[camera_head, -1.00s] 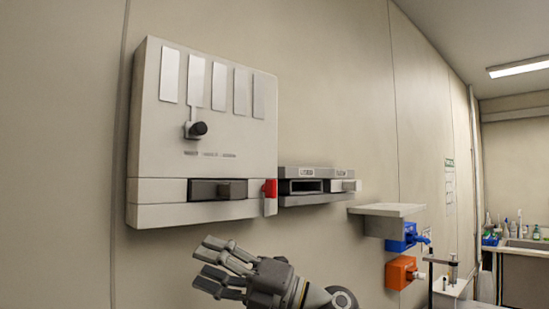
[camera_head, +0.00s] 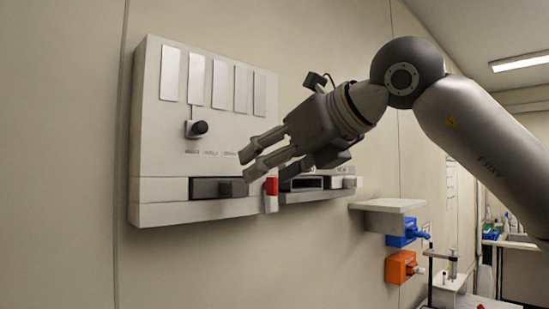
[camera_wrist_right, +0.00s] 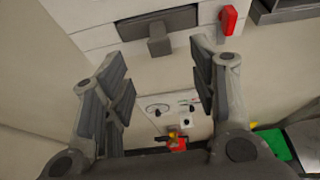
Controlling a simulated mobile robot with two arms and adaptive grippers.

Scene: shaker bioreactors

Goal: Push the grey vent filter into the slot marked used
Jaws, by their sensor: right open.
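My right gripper (camera_head: 248,164) is open and empty, in front of the wall cabinet near its red tab. In the right wrist view its fingers (camera_wrist_right: 160,80) are spread, with nothing between them. To the right of the cabinet is a grey two-slot holder (camera_head: 314,194) with small labels, too small to read. Its left slot (camera_head: 303,183) looks dark and open. A pale grey block (camera_head: 350,182) sits at its right slot; I cannot tell whether this is the vent filter. My forearm passes in front of the wall above the holder. My left gripper is not in view.
The white cabinet (camera_head: 160,120) has several pale strips, a black knob (camera_head: 197,128), a dark panel with a grey block (camera_head: 231,188), and a red tab (camera_head: 271,186). A shelf (camera_head: 388,205) with blue (camera_head: 400,236) and orange (camera_head: 399,267) fittings lies lower right.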

